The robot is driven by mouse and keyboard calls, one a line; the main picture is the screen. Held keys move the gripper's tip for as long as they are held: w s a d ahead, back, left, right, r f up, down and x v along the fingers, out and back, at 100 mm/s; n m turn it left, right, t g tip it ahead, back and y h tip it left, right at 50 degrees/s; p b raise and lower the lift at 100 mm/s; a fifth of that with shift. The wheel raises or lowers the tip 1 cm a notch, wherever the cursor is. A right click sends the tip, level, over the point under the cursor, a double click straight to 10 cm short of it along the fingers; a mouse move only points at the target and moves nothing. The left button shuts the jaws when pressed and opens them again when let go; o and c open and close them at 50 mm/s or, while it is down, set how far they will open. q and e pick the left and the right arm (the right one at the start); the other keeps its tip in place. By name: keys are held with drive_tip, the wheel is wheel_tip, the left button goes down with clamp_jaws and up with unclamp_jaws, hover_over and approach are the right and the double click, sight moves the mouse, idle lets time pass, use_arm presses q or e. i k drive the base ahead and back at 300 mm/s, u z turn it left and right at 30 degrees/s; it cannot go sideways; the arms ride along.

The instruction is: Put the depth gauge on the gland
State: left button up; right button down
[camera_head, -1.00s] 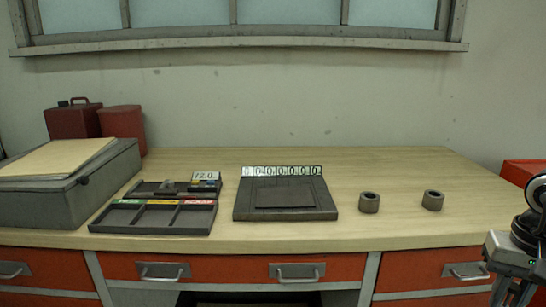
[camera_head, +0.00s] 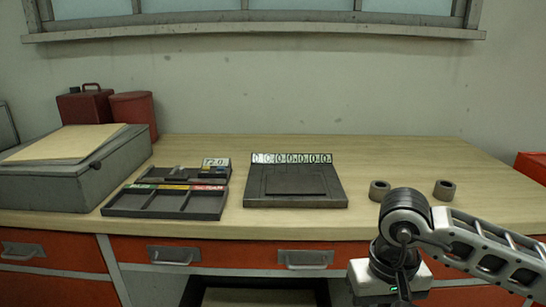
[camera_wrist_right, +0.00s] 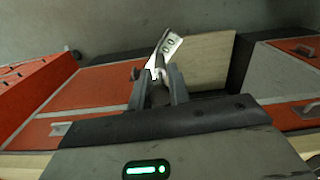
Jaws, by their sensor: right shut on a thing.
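My right gripper (camera_head: 390,280) is low at the right front of the bench in the head view, its fingers mostly hidden below the frame. In the right wrist view the fingers (camera_wrist_right: 160,82) are shut on a small pale plate with dark marks (camera_wrist_right: 173,43), which looks like the depth gauge. The plate sticks out tilted beyond the fingertips. I cannot make out a gland on a valve in either view. My left gripper is not in view.
A dark flat stand with a row of zeros (camera_head: 295,201) sits mid-bench. Left of it are a dark sectioned tray (camera_head: 165,214), a grey case (camera_head: 60,186) and red containers (camera_head: 133,108). Orange drawers (camera_head: 185,250) line the front. The bench's back right is clear.

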sight(446, 183)
drive_tip(key=k, duration=0.5)
drive_tip(key=z, duration=1.85)
drive_tip(key=i, duration=1.35)
drive_tip(key=u, duration=1.95)
